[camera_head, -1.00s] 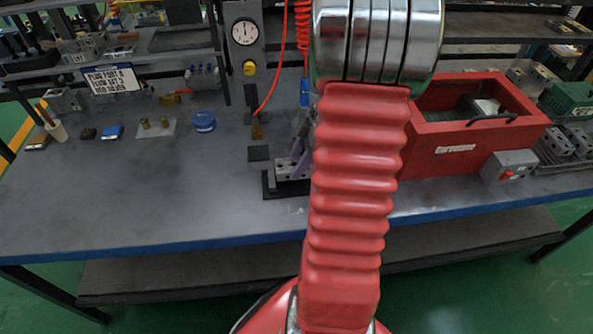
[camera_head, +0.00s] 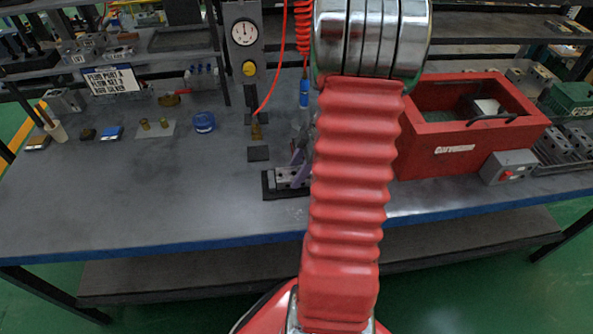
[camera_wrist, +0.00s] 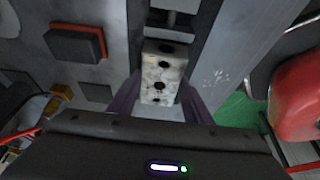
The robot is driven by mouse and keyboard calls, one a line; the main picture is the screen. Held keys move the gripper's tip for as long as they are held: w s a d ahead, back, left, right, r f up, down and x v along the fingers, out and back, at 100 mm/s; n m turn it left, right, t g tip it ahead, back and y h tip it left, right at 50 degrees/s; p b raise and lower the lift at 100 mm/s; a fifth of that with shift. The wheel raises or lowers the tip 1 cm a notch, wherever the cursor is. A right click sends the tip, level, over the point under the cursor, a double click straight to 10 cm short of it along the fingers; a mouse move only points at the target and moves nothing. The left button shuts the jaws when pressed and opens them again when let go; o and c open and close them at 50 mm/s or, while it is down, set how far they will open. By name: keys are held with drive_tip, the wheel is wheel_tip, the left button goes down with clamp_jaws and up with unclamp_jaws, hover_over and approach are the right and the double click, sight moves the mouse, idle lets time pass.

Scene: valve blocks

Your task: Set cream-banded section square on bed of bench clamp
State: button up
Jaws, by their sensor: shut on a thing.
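In the wrist view a pale, mottled block with several dark holes (camera_wrist: 162,72) sits between the two purple fingers of my gripper (camera_wrist: 160,88), which is shut on it. I cannot make out a distinct cream band. The block lies in line with the channel of the bench clamp (camera_wrist: 172,22). In the head view the dark clamp (camera_head: 268,188) is at the bench's front middle, partly behind my arm. Part of my gripper (camera_head: 299,158) shows just above it. Whether the block's underside touches the bed is hidden.
A red open box (camera_head: 455,140) stands right of my arm. A black pad (camera_head: 258,153) lies behind the clamp. A gauge panel (camera_head: 245,55) and a coiled red hose (camera_head: 302,30) are at the back. The bench's left front is clear.

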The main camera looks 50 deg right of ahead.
drive_tip(key=o, duration=1.6)
drive_tip(key=shift+c, duration=0.2)
drive_tip(key=v, duration=1.2)
drive_tip(key=w+a+r+m+h, duration=0.1)
drive_tip(key=a+r, duration=0.1)
drive_tip(key=a, duration=0.3)
drive_tip(key=w+a+r+m, duration=0.1)
drive_tip(key=w+a+r, duration=0.1)
drive_tip(key=a+r, duration=0.15)
drive_tip(key=s+a+r+m+t, duration=0.1)
drive_tip(key=s+a+r+m, duration=0.1)
drive_tip(key=a, duration=0.6)
drive_tip(key=s+a+r+m+t+h, duration=0.1)
drive_tip(key=s+a+r+m, duration=0.1)
drive_tip(key=a, duration=0.7)
drive_tip(key=s+a+r+m+h, duration=0.1)
drive_tip(key=a+m, duration=0.3)
drive_tip(key=a, duration=0.4)
drive_tip(key=shift+s+a+r+t, duration=0.2)
drive_tip(key=shift+s+r+t, duration=0.2)
drive_tip(key=shift+s+r, duration=0.3)
